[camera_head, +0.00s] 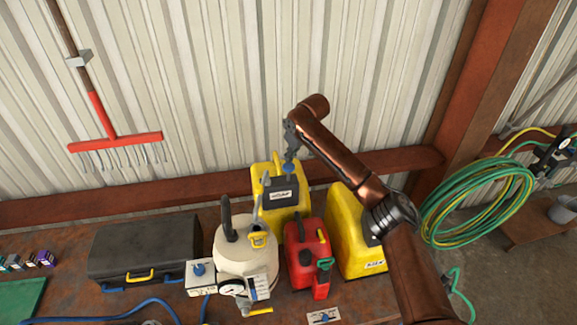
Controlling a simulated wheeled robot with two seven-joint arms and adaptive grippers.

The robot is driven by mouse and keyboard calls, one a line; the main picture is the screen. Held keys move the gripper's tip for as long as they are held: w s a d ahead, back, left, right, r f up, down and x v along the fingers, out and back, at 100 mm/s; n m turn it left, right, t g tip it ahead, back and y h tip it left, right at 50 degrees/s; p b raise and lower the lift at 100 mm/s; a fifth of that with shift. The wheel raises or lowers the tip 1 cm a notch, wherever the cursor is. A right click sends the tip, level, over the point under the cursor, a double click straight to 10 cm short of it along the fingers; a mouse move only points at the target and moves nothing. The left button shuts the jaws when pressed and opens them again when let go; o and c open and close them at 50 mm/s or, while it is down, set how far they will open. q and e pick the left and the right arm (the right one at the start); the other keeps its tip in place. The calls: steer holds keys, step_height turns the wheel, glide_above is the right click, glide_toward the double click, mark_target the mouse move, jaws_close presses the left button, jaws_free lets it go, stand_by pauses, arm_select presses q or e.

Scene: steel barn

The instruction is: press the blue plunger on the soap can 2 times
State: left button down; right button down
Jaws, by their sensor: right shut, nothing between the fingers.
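The soap can appears to be the yellow can (262,172) with a dark label, standing at the back of the bench against the wall beam. Its blue plunger (288,168) shows at the top, right under the fingertips. My right gripper (290,155) points down at the plunger with its fingers shut and empty. I cannot tell whether the fingertips touch the plunger or hover just above it. The lower part of the can is hidden by the things in front. My left gripper is not in view.
In front stand a cream tank (243,258) with a gauge and a red can (295,240). Another yellow can (345,225) stands to the right, partly behind my right arm. A white box with a blue knob (198,269) and a black case (140,248) are left.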

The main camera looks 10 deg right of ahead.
stand_by(0.4)
steer(key=shift+r, duration=2.5)
steer(key=shift+d+f, duration=0.1)
